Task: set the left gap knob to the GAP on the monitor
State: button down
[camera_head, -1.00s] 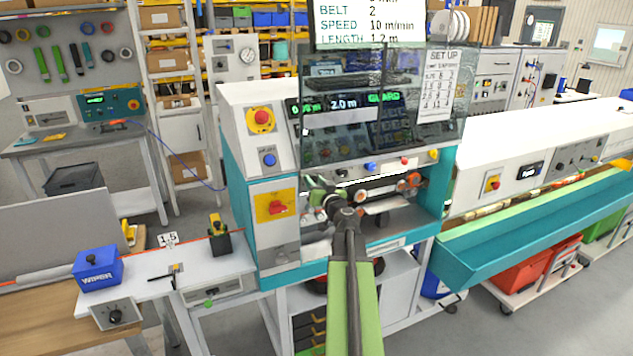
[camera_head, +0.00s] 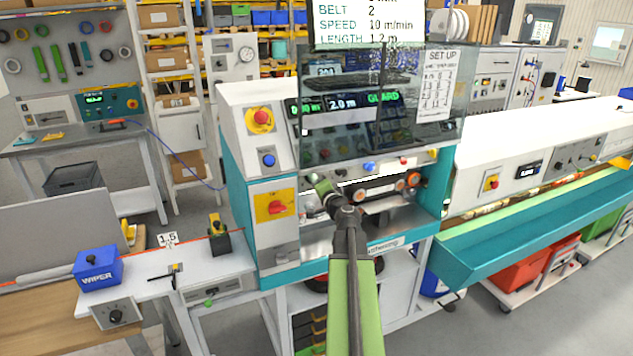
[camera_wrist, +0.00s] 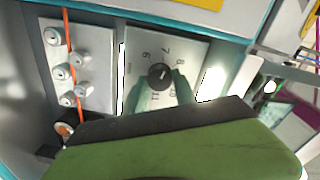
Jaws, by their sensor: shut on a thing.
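The gap knob (camera_wrist: 161,76) is a small dark round knob with a pale mark, on a light dial plate (camera_wrist: 190,58) with printed numbers around it. The plate is tilted in the wrist view. My gripper (camera_wrist: 162,88) has its two greenish fingers on either side of the knob, shut on it. In the head view my gripper (camera_head: 325,190) reaches into the machine's opening, and my arm hides the knob. The monitor (camera_head: 368,22) shows BELT 2, SPEED 10 m/min and LENGTH 1.2 m. The line above is cut off by the frame's top, so no GAP value is readable.
A see-through guard (camera_head: 335,130) hangs above the opening. Several pale rollers (camera_wrist: 78,60) with an orange cable stand beside the dial in the wrist view. A red-on-yellow switch (camera_head: 277,207) is on the machine's front left. A blue WIPER box (camera_head: 98,270) stands on the left bench.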

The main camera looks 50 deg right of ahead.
jog(key=m, duration=0.5)
jog(key=shift+s+m, duration=0.1)
jog(key=shift+m, duration=0.2)
jog(key=shift+d, duration=0.1)
dwell(0.4)
jog(key=c, duration=1)
grip_release()
jog(key=shift+c, duration=0.2)
jog(key=shift+o, duration=0.2)
